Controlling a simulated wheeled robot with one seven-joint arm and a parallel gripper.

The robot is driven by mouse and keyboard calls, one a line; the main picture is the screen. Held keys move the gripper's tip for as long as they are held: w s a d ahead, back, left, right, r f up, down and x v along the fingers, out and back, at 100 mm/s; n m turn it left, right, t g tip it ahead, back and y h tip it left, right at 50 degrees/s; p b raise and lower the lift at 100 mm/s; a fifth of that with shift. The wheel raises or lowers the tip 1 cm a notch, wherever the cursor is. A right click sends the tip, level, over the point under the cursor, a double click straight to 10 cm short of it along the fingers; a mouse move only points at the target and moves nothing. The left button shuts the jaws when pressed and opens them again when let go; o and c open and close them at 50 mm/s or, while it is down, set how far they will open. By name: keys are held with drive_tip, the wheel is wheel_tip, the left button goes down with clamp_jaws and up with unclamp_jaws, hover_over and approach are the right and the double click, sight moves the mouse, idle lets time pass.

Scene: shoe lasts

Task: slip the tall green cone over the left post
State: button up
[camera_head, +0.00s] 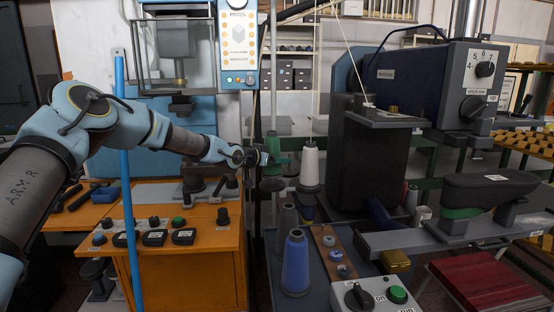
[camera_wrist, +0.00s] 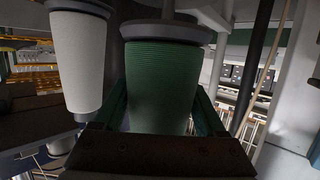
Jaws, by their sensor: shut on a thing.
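The tall green cone (camera_wrist: 163,85) is between the two fingers of my gripper (camera_wrist: 160,95) in the wrist view. My gripper (camera_head: 276,159) is shut on it. In the head view the green cone (camera_head: 271,144) is upright, left of the white cone (camera_head: 309,163). In the wrist view its wide end is right at a dark grey disc (camera_wrist: 166,31), with a grey stem beyond. I cannot tell whether cone and disc touch. Any post inside the cone is hidden. The white cone (camera_wrist: 77,62) stands close beside, against a similar disc.
A blue cone (camera_head: 295,264) and a dark grey cone (camera_head: 288,222) stand nearer on the bench. A dark machine (camera_head: 370,160) rises to the right. An orange cabinet (camera_head: 190,263) and a blue upright pole (camera_head: 127,180) are at the left. Little room shows between the cones.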

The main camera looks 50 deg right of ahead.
drive_tip(key=shift+f+b, duration=0.9)
drive_tip(key=shift+f, duration=0.45)
drive_tip(key=o, duration=1.6)
drive_tip(key=shift+f, duration=0.1)
drive_tip(key=b+v, duration=0.3)
drive_tip(key=v, duration=0.8)
drive_tip(key=shift+d, duration=0.1)
